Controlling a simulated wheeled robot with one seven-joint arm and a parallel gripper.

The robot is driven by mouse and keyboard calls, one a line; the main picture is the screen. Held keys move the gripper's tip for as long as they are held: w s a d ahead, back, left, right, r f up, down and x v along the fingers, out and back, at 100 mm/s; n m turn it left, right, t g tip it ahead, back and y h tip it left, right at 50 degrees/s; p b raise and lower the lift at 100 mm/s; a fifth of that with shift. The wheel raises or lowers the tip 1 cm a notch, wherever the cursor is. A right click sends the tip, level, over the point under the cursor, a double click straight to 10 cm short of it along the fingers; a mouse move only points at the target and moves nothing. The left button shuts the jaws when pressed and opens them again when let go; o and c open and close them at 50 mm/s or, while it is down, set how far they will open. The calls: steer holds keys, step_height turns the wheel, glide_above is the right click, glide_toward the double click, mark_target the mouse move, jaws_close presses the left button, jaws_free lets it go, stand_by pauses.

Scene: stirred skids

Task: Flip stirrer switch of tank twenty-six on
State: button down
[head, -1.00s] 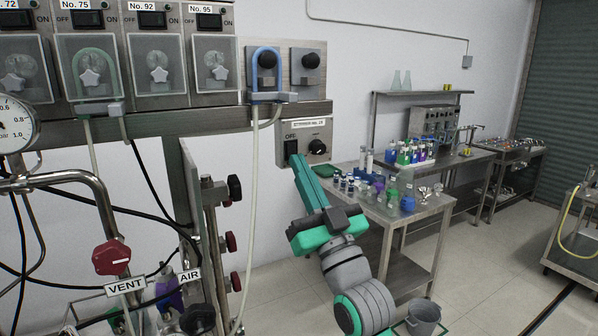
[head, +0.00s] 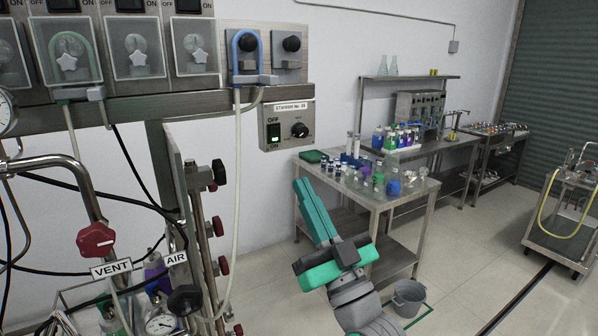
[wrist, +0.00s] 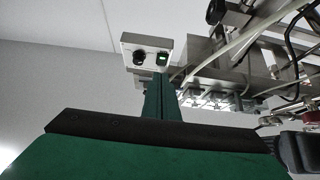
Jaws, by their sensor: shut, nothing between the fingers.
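The stirrer box (head: 287,121) is a grey metal box on the wall end of the frame, with a label (head: 294,106) that seems to read stirrer no. 26. Its rocker switch (head: 274,135) shows a lit green part between OFF above and ON below. A black knob (head: 299,130) sits to its right. The switch also glows green in the wrist view (wrist: 161,58). My gripper (head: 300,182) is shut and empty, below and to the right of the box, apart from it. In the wrist view its fingers (wrist: 158,82) point toward the box.
A metal table (head: 365,200) with bottles and vials stands behind my arm. Pipes, a red vent knob (head: 96,240) and hoses fill the left. A bucket (head: 408,297) stands on the floor.

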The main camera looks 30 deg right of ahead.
steer(key=shift+s+a+f+y, duration=0.1)
steer(key=shift+s+f+y, duration=0.05)
steer(key=shift+s+f, duration=0.5)
steer(key=shift+s+a+f+y, duration=0.15)
steer(key=shift+s+f, duration=0.25)
steer(key=shift+f, duration=0.45)
steer(key=shift+d, duration=0.1)
